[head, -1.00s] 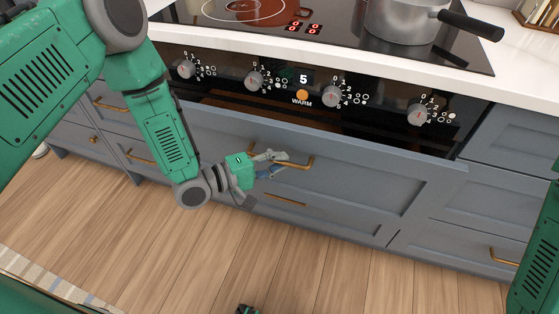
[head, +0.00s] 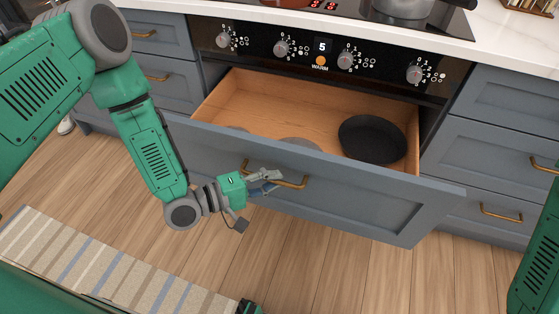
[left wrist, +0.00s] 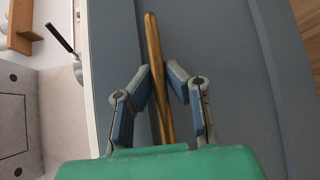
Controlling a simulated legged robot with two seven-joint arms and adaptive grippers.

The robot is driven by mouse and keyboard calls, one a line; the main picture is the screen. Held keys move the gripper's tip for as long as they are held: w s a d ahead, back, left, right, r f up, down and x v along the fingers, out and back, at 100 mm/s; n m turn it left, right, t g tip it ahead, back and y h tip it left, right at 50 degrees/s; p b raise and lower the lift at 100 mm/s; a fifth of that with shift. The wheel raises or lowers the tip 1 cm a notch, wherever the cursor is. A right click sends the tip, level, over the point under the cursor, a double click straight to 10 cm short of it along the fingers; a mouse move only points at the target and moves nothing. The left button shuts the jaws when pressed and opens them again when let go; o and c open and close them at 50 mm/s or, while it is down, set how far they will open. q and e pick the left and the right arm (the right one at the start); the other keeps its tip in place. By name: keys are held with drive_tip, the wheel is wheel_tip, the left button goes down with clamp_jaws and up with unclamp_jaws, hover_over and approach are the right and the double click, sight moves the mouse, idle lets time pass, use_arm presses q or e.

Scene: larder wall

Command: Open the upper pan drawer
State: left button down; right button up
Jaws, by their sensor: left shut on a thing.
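The upper pan drawer (head: 350,205) has a grey-blue front and stands well out from under the oven panel in the head view. Its wooden inside shows. A brass bar handle (head: 297,185) runs along the front, and it also shows in the left wrist view (left wrist: 152,35). My left gripper (head: 273,181) is shut on this handle. In the left wrist view its two fingers (left wrist: 161,75) close on the bar from both sides. Part of the handle is hidden behind the fingers in the head view.
A dark round pan (head: 372,138) lies inside the drawer at the right, with a grey round item (head: 300,144) partly hidden by the front. The knob panel (head: 320,48) is above. A striped rug (head: 110,265) lies at lower left. Wooden floor in front is clear.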

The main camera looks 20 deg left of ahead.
use_arm(q)
drive_tip(key=s+p, duration=0.1)
drive_tip(key=s, duration=0.9)
drive_tip(key=shift+s+a+f, duration=0.15)
drive_tip(key=shift+a+f, duration=0.05)
drive_tip(key=shift+a, duration=0.05)
drive_tip(key=c, duration=1.6)
unclamp_jaws()
drive_tip(key=shift+a+r, duration=0.1)
drive_tip(key=v, duration=1.1)
drive_tip(key=shift+s+a, duration=0.3)
drive_tip(key=shift+d, duration=0.1)
